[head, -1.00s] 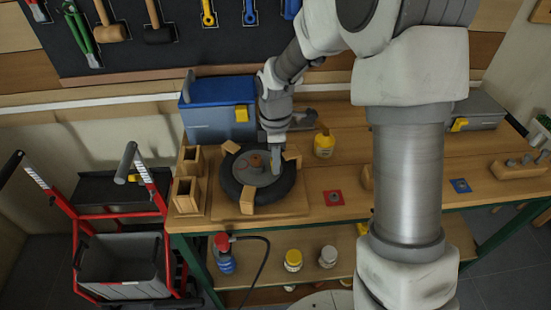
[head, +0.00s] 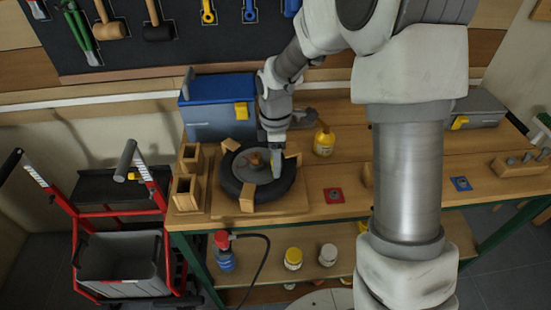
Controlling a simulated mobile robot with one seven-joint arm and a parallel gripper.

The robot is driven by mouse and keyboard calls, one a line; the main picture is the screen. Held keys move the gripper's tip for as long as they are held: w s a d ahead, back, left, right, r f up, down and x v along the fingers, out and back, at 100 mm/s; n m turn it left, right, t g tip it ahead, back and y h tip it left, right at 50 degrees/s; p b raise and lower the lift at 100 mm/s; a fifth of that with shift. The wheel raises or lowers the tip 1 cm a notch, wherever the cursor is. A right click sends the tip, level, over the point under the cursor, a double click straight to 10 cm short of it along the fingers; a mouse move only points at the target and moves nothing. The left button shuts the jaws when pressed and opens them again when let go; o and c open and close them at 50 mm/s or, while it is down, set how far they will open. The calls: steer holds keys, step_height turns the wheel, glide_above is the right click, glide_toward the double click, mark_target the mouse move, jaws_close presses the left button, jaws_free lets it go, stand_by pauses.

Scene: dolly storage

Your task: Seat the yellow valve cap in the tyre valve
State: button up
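The tyre (head: 237,187) lies flat on a wooden board (head: 290,208) on the workbench, between wooden blocks, with a grey hub (head: 258,176) and an orange-brown piece at its centre. My gripper (head: 275,174) points down over the right side of the hub, close to the rim. Its fingers are too small to tell whether they are open or shut. I cannot make out the yellow valve cap or the tyre valve; both are too small or hidden by my gripper.
A blue toolbox (head: 210,112) stands behind the tyre and wooden boxes (head: 187,190) stand to its left. A yellow bottle (head: 324,143) is at the back right. The bench between the red pad (head: 334,196) and the board is clear. A red dolly (head: 120,209) stands left.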

step_height(320, 180, up, 18)
steer(key=shift+f+p, duration=0.25)
steer(key=shift+p, duration=0.05)
stand_by(0.3)
steer(key=s+d+r+m+t, duration=0.2)
steer(key=s+d+m, duration=0.2)
steer(key=s+m, duration=0.5)
steer(key=s+d+r+m+t, duration=0.2)
steer(key=s+d+m, duration=0.3)
steer(key=s+m, duration=0.4)
steer(key=shift+s+d+t, duration=0.15)
steer(key=shift+s+t, duration=0.65)
steer(key=shift+s, duration=0.95)
